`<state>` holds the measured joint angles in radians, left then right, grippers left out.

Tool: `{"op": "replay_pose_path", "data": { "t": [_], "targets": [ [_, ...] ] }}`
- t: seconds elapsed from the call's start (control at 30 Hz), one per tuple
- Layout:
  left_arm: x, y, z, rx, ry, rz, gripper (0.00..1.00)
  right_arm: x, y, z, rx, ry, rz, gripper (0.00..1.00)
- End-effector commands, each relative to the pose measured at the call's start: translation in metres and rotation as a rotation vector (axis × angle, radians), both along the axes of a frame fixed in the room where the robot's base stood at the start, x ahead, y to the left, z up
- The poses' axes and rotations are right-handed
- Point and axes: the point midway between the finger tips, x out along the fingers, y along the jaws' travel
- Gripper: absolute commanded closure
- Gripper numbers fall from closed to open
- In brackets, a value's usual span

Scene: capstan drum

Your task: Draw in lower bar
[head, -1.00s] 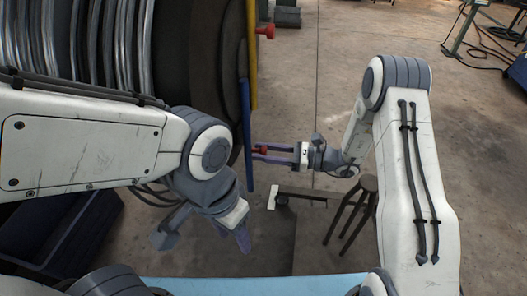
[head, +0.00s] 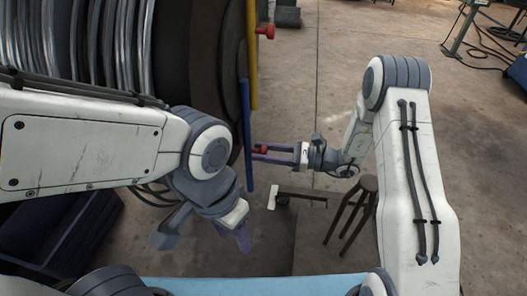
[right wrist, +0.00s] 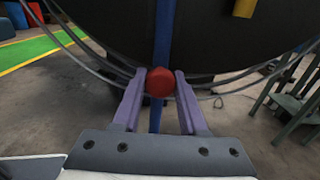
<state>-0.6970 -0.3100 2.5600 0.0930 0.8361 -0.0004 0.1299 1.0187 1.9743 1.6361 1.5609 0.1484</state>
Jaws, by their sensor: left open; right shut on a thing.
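The dark drum (head: 205,70), wound with grey cable, fills the upper left of the head view. A blue bar (head: 246,135) stands upright along its rim, and it also crosses the drum face in the right wrist view (right wrist: 164,35). My right gripper (head: 262,154) is shut on the blue bar's red knob (right wrist: 160,82), which sits between the purple fingers in the right wrist view (right wrist: 158,88). A yellow bar (head: 252,60) with its own red knob (head: 266,31) is higher on the rim. My left gripper (head: 204,240) is open and empty, below the drum and apart from the bars.
A stool (head: 358,205) stands on the floor below my right forearm. A dark stand with a pale block (head: 278,198) is under the right gripper. A dark blue bin (head: 45,225) is at lower left. Open concrete floor (head: 330,70) lies right of the drum.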

Motion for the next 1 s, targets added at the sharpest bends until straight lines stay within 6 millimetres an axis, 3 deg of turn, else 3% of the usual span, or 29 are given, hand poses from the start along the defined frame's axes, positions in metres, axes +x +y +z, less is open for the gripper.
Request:
{"op": "replay_pose_path", "data": {
  "t": [0.2, 0.33, 0.8, 1.0],
  "targets": [
    [0.000, 0.000, 0.002, 0.000, 0.000, 0.000, 0.50, 0.001, -0.001, 0.003, 0.000, -0.001, -0.004, 1.00],
    [0.000, 0.000, 0.013, 0.000, 0.000, 0.000, 0.50, 0.001, -0.001, 0.018, 0.002, -0.004, -0.003, 1.00],
    [0.000, 0.000, 0.099, 0.000, 0.000, 0.000, 0.50, 0.002, -0.001, 0.139, 0.006, -0.010, -0.004, 1.00],
    [0.000, 0.000, 0.122, 0.000, 0.000, 0.000, 0.50, 0.002, -0.001, 0.173, 0.006, -0.008, -0.004, 1.00]
  ]
}}
